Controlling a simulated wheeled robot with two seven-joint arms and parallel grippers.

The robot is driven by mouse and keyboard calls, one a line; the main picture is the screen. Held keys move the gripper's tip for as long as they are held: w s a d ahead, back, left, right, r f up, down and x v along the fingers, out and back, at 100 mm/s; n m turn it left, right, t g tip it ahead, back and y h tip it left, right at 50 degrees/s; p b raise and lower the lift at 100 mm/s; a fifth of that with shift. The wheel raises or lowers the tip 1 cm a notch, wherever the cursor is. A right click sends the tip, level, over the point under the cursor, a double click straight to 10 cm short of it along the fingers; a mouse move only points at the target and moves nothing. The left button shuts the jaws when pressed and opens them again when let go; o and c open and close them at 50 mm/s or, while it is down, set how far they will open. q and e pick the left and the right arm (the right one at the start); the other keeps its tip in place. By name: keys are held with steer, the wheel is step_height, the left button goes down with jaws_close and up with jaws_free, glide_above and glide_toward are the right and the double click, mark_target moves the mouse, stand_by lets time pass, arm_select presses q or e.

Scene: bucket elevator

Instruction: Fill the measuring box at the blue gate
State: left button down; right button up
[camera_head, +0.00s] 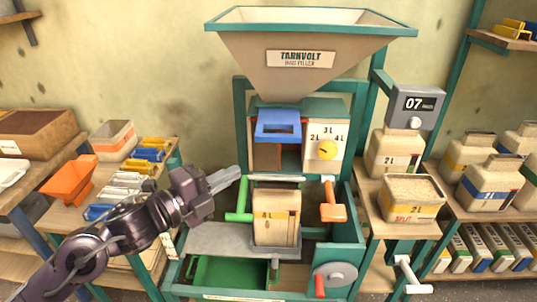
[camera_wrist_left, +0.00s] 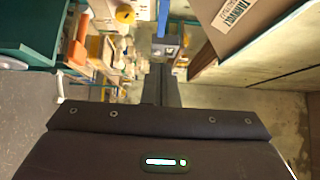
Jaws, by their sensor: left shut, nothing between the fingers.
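The blue gate (camera_head: 278,128) is on the front of the bag filler, below its hopper (camera_head: 300,62). A tan box (camera_head: 277,222), with a label that looks like 4 L, stands upright below the gate; I take it as the measuring box, and its inside is not clearly visible. A yellow knob (camera_head: 327,149) sits among the marks 2 L, 3 L and 4 L. My left gripper (camera_head: 226,178) is shut and empty, left of the gate and above the green handle (camera_head: 243,198). Its closed fingers (camera_wrist_left: 161,85) show in the left wrist view. My right gripper is not in view.
An orange handle (camera_head: 333,203) stands right of the box, and a grey crank wheel (camera_head: 335,278) is below it. A green tray (camera_head: 228,272) lies low at left. Shelves right hold 2 L containers (camera_head: 395,155) and a full split container (camera_head: 411,196). A display (camera_head: 416,103) reads 07.

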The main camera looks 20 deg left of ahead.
arm_select(q)
steer(key=p+x, duration=0.1)
steer(key=x, duration=0.3)
steer(key=a+p+x, duration=0.1)
steer(key=p+x, duration=0.1)
steer(key=x, duration=0.2)
steer(key=w+p+x, duration=0.1)
steer(key=p+x, duration=0.1)
steer(key=x, duration=0.2)
steer(key=shift+w+a+r, duration=0.15)
steer(key=shift+w+a, duration=0.05)
steer(key=shift+a, duration=0.05)
